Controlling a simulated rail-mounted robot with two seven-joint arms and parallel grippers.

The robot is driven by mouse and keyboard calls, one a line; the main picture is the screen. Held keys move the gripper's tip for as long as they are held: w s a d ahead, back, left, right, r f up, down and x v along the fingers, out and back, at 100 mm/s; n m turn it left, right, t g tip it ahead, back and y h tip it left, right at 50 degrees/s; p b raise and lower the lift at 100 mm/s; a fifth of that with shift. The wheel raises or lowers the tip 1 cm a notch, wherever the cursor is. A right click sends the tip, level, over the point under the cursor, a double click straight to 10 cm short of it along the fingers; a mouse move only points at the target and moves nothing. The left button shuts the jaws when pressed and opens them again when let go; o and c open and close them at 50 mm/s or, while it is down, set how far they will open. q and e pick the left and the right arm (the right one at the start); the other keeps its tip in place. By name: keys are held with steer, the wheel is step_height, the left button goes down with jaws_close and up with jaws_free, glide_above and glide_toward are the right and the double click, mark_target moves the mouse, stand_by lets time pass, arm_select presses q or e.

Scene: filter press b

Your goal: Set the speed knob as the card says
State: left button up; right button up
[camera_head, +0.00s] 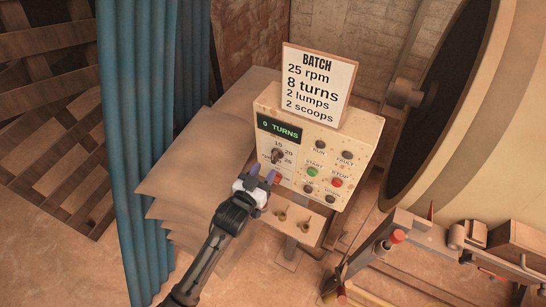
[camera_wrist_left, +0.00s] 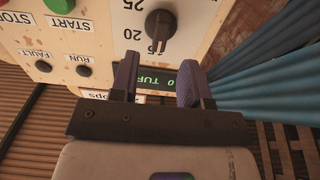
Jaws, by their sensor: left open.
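The card (camera_head: 316,88) stands on top of the control box and reads BATCH, 25 rpm, 8 turns, 2 lumps, 2 scoops. The dark speed knob (camera_head: 277,156) is on the left of the box's front, by the marks 15, 20 and 25. In the left wrist view, which is upside down, the knob (camera_wrist_left: 160,28) appears to point toward 15. My left gripper (camera_head: 262,172) is open and empty, just in front of the panel near the knob; its fingers (camera_wrist_left: 158,84) do not touch the knob. My right gripper is not in view.
The control box (camera_head: 366,135) has a display (camera_head: 279,129) reading 0 TURNS, a green START button (camera_head: 312,171) and a red STOP button (camera_head: 337,182). A blue curtain (camera_head: 150,120) hangs at left. A large drum (camera_head: 490,120) and metal gear stand at right.

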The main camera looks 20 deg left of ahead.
mark_target(273, 160)
arm_select(q)
steer(key=shift+w+d+p, duration=0.2)
steer(key=shift+w, duration=1.3)
steer(key=shift+w+d+p, duration=0.15)
steer(key=shift+w+d, duration=0.05)
steer(key=shift+w, duration=1.25)
steer(key=shift+c, duration=0.2)
jaws_close()
